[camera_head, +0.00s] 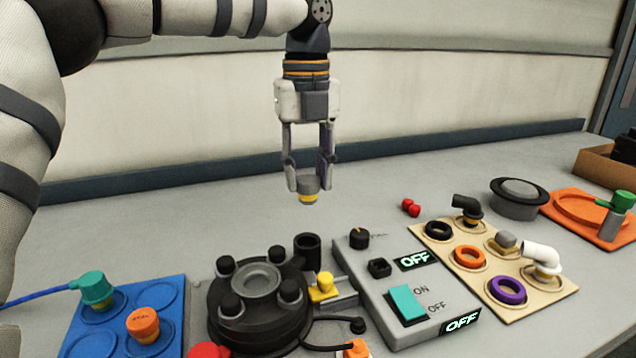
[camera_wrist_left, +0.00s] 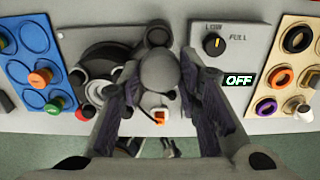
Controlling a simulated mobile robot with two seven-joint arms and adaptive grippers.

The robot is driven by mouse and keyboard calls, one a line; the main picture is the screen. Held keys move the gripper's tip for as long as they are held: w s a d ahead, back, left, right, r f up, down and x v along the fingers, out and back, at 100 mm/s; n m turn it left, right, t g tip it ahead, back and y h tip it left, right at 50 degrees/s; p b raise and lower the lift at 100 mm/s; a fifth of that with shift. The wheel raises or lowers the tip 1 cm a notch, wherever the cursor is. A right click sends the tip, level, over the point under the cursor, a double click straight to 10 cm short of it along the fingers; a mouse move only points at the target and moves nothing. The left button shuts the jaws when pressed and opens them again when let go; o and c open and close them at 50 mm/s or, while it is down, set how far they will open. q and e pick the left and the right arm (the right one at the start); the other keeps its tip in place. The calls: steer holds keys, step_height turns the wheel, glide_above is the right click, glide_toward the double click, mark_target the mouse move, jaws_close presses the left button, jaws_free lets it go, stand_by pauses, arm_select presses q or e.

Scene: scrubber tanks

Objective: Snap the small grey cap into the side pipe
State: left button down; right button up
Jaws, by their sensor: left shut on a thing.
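My left gripper (camera_head: 310,186) points straight down above the table, shut on the small grey cap (camera_head: 308,184). The cap has a yellow lower part and hangs upright between the fingertips. In the left wrist view the round grey cap (camera_wrist_left: 160,69) shows between the two fingers. An open black pipe (camera_head: 307,244) stands upright beside the black round tank (camera_head: 222,318), likely the side pipe. The cap is well above the table and apart from the pipe. In the left wrist view the pipe (camera_wrist_left: 158,34) lies just beyond the cap. The right gripper is not in view.
A control box (camera_head: 450,298) with a teal switch and OFF displays stands right of the tank. A blue tray (camera_head: 176,287) is at left. A beige board (camera_head: 560,290) with rings and pipe elbows is at right. The table behind the tank is clear.

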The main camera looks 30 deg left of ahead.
mark_target(306, 204)
arm_select(q)
steer(key=f, duration=0.2)
steer(key=f+b, duration=0.1)
steer(key=f, duration=0.1)
steer(key=shift+s+a+f, duration=0.1)
steer(key=shift+a+f, duration=0.1)
steer(key=shift+f, duration=0.75)
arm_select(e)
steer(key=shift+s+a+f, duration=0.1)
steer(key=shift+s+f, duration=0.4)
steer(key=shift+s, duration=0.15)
arm_select(q)
steer(key=shift+p, duration=0.3)
steer(key=shift+f, duration=0.15)
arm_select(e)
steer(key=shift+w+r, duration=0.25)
arm_select(q)
steer(key=shift+f, duration=0.25)
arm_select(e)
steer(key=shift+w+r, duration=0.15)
arm_select(q)
steer(key=shift+f, duration=0.3)
